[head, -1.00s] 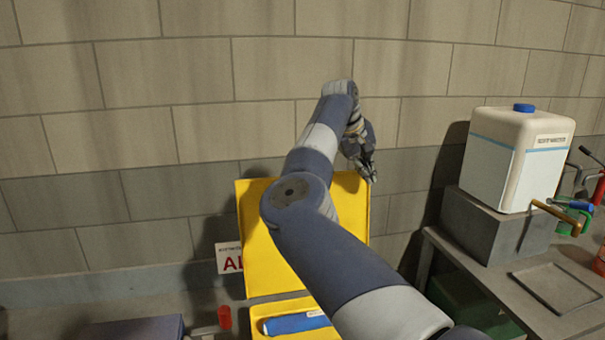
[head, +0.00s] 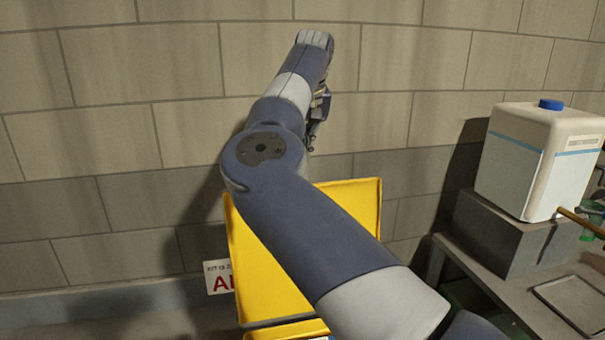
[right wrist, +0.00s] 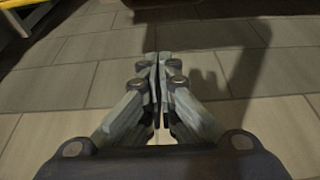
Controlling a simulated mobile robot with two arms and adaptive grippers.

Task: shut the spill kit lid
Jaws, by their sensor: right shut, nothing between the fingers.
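The spill kit's yellow lid (head: 262,278) stands open and raised in front of the wall in the head view. My right arm crosses in front of it and hides its middle. A thin strip of the kit's yellow box (head: 290,331) shows at the bottom edge; its inside is almost all out of view. My right gripper (head: 318,112) is above the lid's top edge, partly hidden behind my arm. In the right wrist view the gripper (right wrist: 157,62) is shut and empty, facing the wall blocks. A yellow edge, likely the lid's, shows at the top left there. My left gripper is not in view.
A white jug with a blue cap (head: 540,160) stands on a grey block (head: 505,235) on the bench at right. An empty tray (head: 580,305) lies in front. A sign (head: 218,277) is left of the lid. The block wall is close behind.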

